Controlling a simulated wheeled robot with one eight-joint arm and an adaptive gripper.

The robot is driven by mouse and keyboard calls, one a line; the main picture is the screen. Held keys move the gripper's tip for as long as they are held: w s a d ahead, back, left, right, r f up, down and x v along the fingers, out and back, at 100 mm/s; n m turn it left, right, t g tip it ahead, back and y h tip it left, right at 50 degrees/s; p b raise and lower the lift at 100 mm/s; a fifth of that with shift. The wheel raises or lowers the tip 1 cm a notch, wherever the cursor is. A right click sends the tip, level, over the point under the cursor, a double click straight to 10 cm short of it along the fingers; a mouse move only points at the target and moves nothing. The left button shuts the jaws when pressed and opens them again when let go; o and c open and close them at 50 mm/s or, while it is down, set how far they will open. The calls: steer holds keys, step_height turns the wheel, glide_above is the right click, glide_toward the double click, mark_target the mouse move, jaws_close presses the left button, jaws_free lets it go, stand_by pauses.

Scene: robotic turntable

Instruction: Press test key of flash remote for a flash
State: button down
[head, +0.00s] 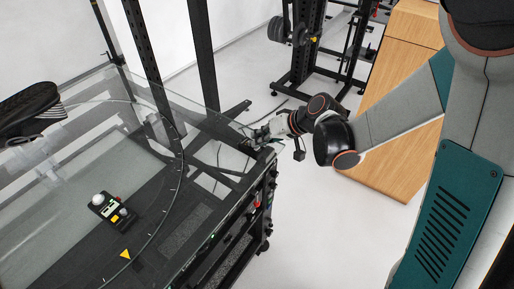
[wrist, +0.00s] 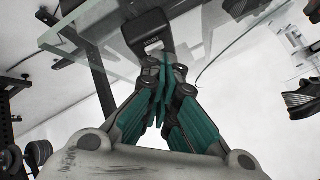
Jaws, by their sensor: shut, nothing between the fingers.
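A small black device (head: 110,210) with a white round knob, a green strip and a yellow patch lies on the dark turntable deck at the lower left in the head view. I cannot tell whether it is the flash remote. My gripper (head: 251,142) is at the right corner of the turntable frame, well away from that device. In the wrist view my gripper (wrist: 163,72) has its green fingers together and empty. No test key can be made out.
A dark shoe (head: 30,105) is at the left. A red button (head: 257,204) is on the frame's side. A wooden cabinet (head: 385,110) stands behind my arm. The floor between is clear.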

steer(key=shift+f, duration=0.15)
stand_by(0.4)
steer(key=shift+r+p, duration=0.45)
steer(key=shift+r, duration=0.35)
steer(key=shift+r, duration=0.15)
steer(key=shift+r+p, duration=1.8)
steer(key=shift+r, duration=0.6)
